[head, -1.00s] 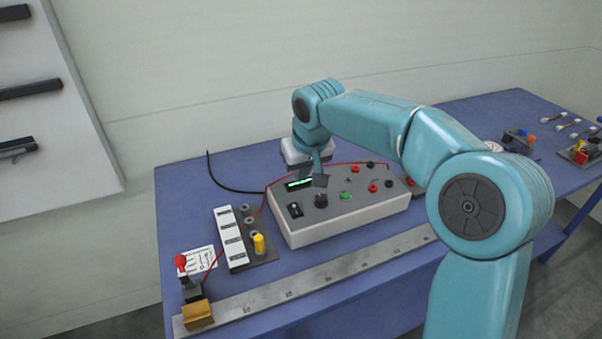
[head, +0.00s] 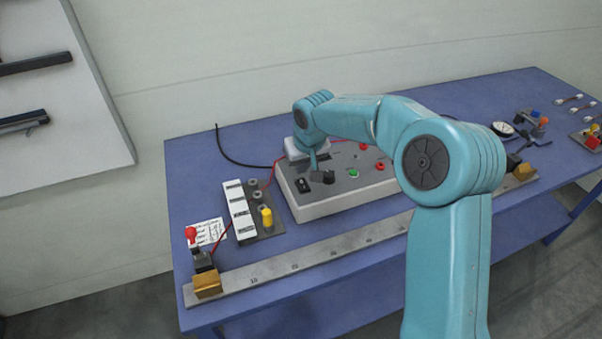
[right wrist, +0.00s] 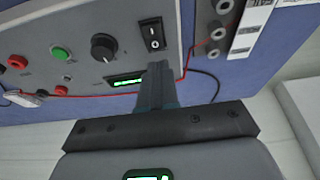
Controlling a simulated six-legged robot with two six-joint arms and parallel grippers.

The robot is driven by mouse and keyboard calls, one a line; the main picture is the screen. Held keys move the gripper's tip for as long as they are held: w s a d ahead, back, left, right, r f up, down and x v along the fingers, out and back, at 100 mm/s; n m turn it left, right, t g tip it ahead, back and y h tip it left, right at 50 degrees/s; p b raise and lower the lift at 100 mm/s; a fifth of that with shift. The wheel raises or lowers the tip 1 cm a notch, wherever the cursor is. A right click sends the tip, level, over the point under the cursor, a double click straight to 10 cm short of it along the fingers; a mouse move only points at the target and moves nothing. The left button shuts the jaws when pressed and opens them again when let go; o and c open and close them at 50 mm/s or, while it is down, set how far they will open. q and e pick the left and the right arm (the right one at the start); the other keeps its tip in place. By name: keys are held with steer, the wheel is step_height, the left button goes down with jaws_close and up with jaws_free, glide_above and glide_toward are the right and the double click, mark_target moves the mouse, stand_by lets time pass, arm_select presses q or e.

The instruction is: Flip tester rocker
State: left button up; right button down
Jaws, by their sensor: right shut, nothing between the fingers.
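The tester (head: 335,205) is a pale box with a grey top panel on the blue bench. Its black rocker (head: 303,186) sits at the panel's left front corner. In the right wrist view the rocker (right wrist: 153,34) shows I and O marks; which side is pressed I cannot tell. My right gripper (head: 315,176) is shut and empty over the panel, pointing down beside the rocker. In the wrist view its fingertips (right wrist: 159,66) lie just short of the rocker, between it and the lit green display (right wrist: 125,81). Contact is not clear. My left gripper is out of view.
A black knob (head: 328,178) and a green button (head: 353,174) are close to the gripper. A terminal block with a yellow cap (head: 266,217) stands left of the tester. A long metal ruler bar (head: 330,254) runs along the front. A red wire crosses behind the display.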

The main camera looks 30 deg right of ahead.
mark_target(300, 181)
steer(key=x, duration=0.3)
steer(key=shift+s+a+f+p, duration=0.1)
steer(key=shift+s+f+p, duration=0.25)
steer(key=shift+f, duration=0.1)
steer(key=shift+w+f, duration=0.2)
steer(key=shift+f, duration=0.25)
steer(key=shift+s, duration=0.1)
